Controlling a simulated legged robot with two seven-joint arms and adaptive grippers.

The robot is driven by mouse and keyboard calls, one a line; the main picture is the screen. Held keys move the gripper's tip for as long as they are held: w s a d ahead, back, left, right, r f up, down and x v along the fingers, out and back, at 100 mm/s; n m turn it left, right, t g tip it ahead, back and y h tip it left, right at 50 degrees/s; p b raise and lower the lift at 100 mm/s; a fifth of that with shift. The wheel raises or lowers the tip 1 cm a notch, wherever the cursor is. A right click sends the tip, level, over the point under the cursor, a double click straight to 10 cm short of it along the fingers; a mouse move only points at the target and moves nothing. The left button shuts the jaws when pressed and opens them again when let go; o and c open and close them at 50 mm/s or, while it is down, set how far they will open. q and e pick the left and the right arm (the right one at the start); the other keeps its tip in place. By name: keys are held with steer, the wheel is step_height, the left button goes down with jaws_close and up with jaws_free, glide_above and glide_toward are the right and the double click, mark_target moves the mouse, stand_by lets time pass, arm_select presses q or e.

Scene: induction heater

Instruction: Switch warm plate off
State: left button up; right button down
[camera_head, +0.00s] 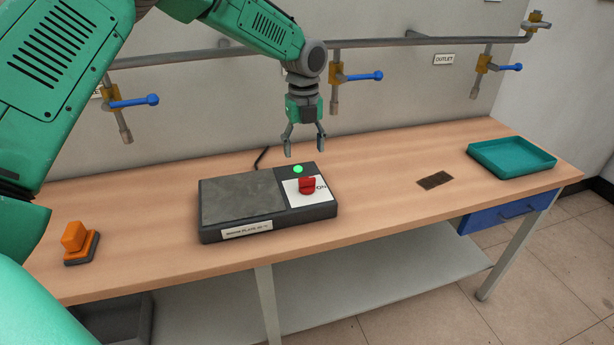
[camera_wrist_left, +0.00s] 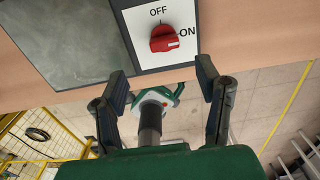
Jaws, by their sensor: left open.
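The warm plate (camera_head: 240,199) is a dark box with a grey top on the wooden bench. Its red knob (camera_head: 307,186) sits on a white panel at the right, below a lit green lamp (camera_head: 298,169). In the left wrist view the red knob (camera_wrist_left: 164,38) has its white mark pointing to ON, with OFF printed above it. My left gripper (camera_head: 305,149) is open and empty, pointing down above the knob side of the plate, apart from it. In the wrist view its fingers (camera_wrist_left: 165,88) are spread below the knob. My right gripper is not clearly in view.
An orange block-like object (camera_head: 75,238) stands at the bench's left. A teal tray (camera_head: 510,157) and a dark flat patch (camera_head: 435,180) lie to the right. Pipes with blue-handled valves (camera_head: 362,76) run along the wall behind. The wooden bench (camera_head: 390,205) is clear around the plate.

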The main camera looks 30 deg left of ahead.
mark_target(307, 178)
arm_select(q)
steer(key=f, duration=0.5)
steer(key=d+f, duration=0.1)
steer(key=f, duration=0.2)
steer(key=shift+w+f, duration=0.15)
steer(key=shift+w, duration=0.05)
steer(key=shift+a+f, duration=0.15)
steer(key=shift+f, duration=0.4)
steer(key=shift+a+f, duration=0.2)
steer(key=shift+d, duration=0.15)
steer(key=c, duration=1.2)
